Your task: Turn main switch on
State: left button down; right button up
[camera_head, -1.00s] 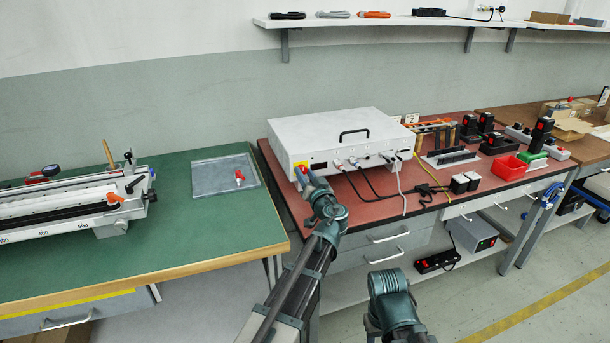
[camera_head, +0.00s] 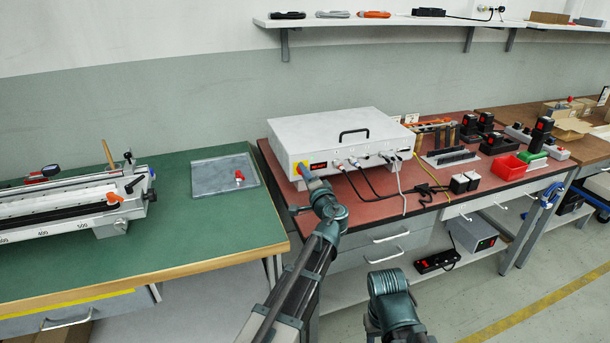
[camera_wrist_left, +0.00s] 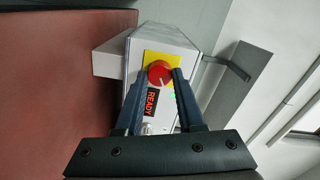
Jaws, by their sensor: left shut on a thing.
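The white control box (camera_head: 345,137) stands on the red-topped bench. Its main switch is a round red knob (camera_wrist_left: 159,72) with a white mark, on a yellow plate (camera_wrist_left: 148,58). My left gripper (camera_wrist_left: 160,79) has one finger on each side of the knob and is shut on it. In the head view the left gripper (camera_head: 304,172) reaches the box's left front and hides most of the knob. The box's display (camera_head: 318,166) is lit red and reads READY in the wrist view (camera_wrist_left: 152,101).
Black and grey cables (camera_head: 372,183) run from the box front across the bench. A red bin (camera_head: 508,168) and black tools stand to the right. A green-topped bench (camera_head: 180,225) with a grey tray (camera_head: 222,178) is at left.

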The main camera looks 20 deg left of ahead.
pick_arm(q)
jog(key=m, duration=0.5)
jog(key=shift+m, duration=0.4)
dwell(0.4)
jog(key=c, duration=0.5)
grip_release()
